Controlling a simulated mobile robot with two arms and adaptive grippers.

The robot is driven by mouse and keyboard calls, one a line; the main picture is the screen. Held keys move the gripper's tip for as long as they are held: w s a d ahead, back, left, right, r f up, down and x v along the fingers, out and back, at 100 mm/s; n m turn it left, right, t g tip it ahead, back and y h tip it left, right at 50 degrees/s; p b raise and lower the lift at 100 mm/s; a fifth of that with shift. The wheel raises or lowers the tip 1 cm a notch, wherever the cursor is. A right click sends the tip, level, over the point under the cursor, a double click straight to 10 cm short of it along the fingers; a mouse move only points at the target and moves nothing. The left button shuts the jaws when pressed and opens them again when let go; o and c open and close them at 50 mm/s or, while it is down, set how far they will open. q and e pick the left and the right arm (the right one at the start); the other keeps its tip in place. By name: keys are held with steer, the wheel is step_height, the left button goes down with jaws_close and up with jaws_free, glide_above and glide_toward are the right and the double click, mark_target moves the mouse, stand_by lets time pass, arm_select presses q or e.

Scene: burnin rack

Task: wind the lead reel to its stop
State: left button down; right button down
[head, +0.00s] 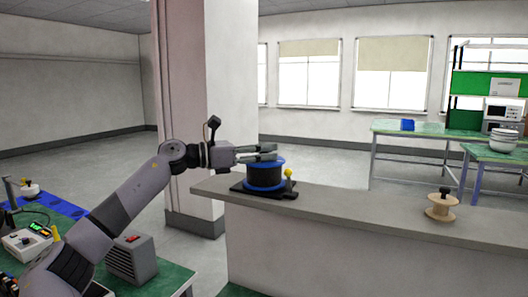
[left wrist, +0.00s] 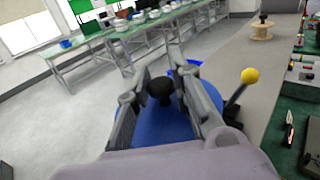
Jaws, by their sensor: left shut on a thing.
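The lead reel (head: 265,175) has a black drum between blue flanges. It stands on a black base (head: 281,194) on the grey ledge, and its blue top flange (left wrist: 150,130) shows in the left wrist view. A lever with a yellow ball (head: 289,172) rises beside the reel; the ball also shows in the left wrist view (left wrist: 249,76). My left gripper (head: 274,151) is over the reel's top, shut on its black crank knob (left wrist: 161,90), which sits between the fingers in the left wrist view. My right gripper is not in view.
The grey ledge (head: 350,210) is clear between the reel and a wooden spool (head: 441,210) with a black knob. A pillar (head: 205,90) stands behind my left arm. A green bench with a grey box (head: 131,260) and instruments is at the lower left.

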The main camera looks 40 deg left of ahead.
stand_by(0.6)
arm_select(q)
steer(key=c, duration=1.5)
jaws_free()
steer(key=shift+o, duration=0.2)
steer(key=shift+s+a+f, duration=0.15)
steer(key=shift+s+a, duration=0.3)
steer(key=shift+s, duration=0.1)
steer(key=shift+v, duration=5.35)
